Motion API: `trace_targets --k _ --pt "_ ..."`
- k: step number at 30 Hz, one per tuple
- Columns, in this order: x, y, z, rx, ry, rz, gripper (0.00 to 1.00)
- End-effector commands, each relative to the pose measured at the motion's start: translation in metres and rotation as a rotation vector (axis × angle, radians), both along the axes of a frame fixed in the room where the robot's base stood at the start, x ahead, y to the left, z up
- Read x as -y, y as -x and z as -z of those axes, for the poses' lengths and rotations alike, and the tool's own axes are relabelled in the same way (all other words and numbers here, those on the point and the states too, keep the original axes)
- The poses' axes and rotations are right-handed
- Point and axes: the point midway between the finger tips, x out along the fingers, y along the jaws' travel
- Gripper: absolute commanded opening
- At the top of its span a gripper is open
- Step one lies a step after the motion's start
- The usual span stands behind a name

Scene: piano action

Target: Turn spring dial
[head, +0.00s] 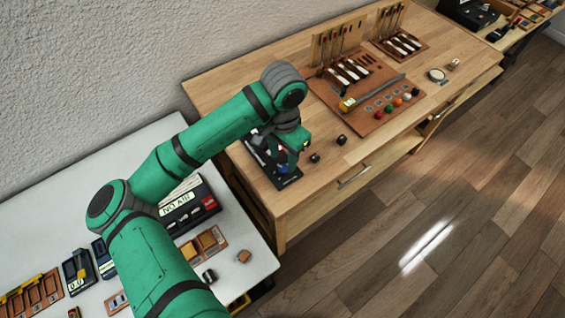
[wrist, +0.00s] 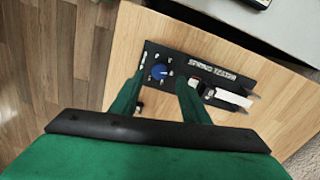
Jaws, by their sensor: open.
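The spring dial (wrist: 159,71) is a round blue knob with a light mark, set on a black panel (wrist: 205,74) on the wooden bench in the wrist view. My gripper (wrist: 160,83) is open, its two green fingers apart on either side of the dial in the picture. I cannot tell whether they touch it or hang above it. In the head view, my gripper (head: 283,163) points down over the black panel (head: 289,182), and the arm hides most of the panel and the dial.
Beside the dial, the panel carries a white block (wrist: 234,97), a red part and white lettering. To the right on the wooden bench (head: 285,215) are dark knobs (head: 341,140) and a brown board (head: 385,121) with coloured pieces. A white table (head: 95,170) with devices stands left.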

Motion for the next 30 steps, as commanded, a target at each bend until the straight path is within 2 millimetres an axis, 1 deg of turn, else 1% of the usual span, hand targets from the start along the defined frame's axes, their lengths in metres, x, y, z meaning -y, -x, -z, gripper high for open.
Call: trace_targets --k 1,3,9,13,20,21,23,24,25,30 --pt "0.000 0.000 0.009 -0.001 0.001 -0.001 0.42" --pt "0.000 0.001 0.018 -0.001 0.000 0.000 0.42" --pt "-0.002 0.000 0.036 -0.001 0.001 -0.003 0.42" --pt "-0.002 0.000 0.040 0.001 0.001 -0.005 0.42" --pt "-0.003 0.000 0.040 0.001 0.001 -0.006 0.42" --pt "-0.003 0.000 0.040 0.001 0.001 -0.006 0.32" --pt "-0.003 0.000 0.040 0.001 0.001 -0.005 0.18" --pt "-0.002 0.000 0.040 0.001 0.001 -0.005 0.08" --pt "-0.002 0.000 0.040 0.001 0.001 -0.005 0.01" --pt "-0.001 0.000 0.040 0.001 0.001 0.009 0.01"
